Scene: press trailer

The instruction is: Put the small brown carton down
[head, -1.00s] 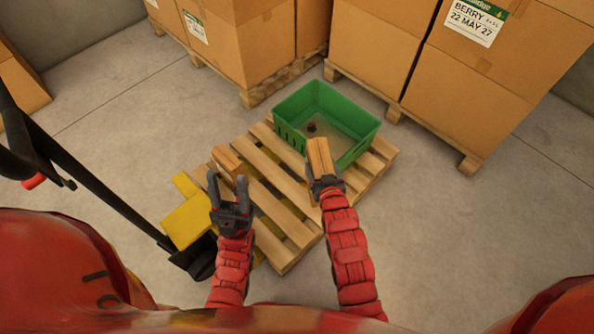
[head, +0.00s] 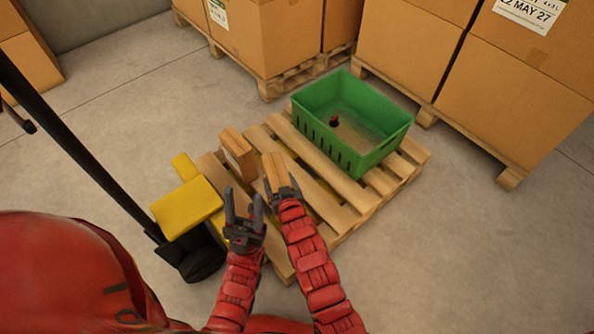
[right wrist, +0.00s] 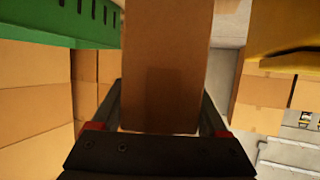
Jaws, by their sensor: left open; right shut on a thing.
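My right gripper (head: 283,193) is shut on a small brown carton (head: 276,172). The carton also fills the middle of the right wrist view (right wrist: 165,65), between the two fingers. In the head view it appears over the left part of the wooden pallet (head: 322,165); I cannot tell whether it touches the slats. My left gripper (head: 243,208) is open and empty, just left of and nearer than the right one. A second brown carton (head: 238,153) stands on the pallet's left side, left of the held carton.
A green crate (head: 365,157) with a small dark object inside stands on the pallet's far right part. A yellow thing (head: 188,210) and a black pole (head: 85,145) are at the left. Stacked large boxes (head: 470,75) stand behind. Slats between carton and crate are bare.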

